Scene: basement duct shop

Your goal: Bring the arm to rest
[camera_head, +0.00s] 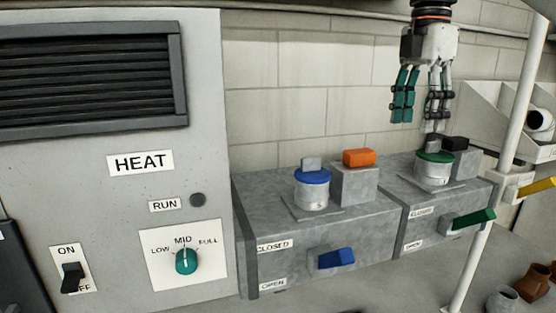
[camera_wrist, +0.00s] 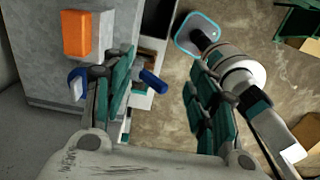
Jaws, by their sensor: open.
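My gripper (camera_head: 417,118) hangs fingers down at the upper right of the head view, in front of the block wall. Its teal and grey fingers are spread, with nothing between them. In the picture, the fingertips sit just above the green-topped canister (camera_head: 434,173) on the right duct; I cannot tell the gap in depth. In the wrist view my gripper (camera_wrist: 160,75) also shows with its fingers apart. No held object shows there.
The left duct (camera_head: 290,235) carries a blue-topped canister (camera_head: 312,192), an orange block (camera_head: 359,157) and a blue handle (camera_head: 337,258). A green handle (camera_head: 473,219) and yellow handle (camera_head: 537,186) stick out farther right. A white pole (camera_head: 510,140) stands near the gripper. A HEAT cabinet (camera_head: 110,220) fills the left.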

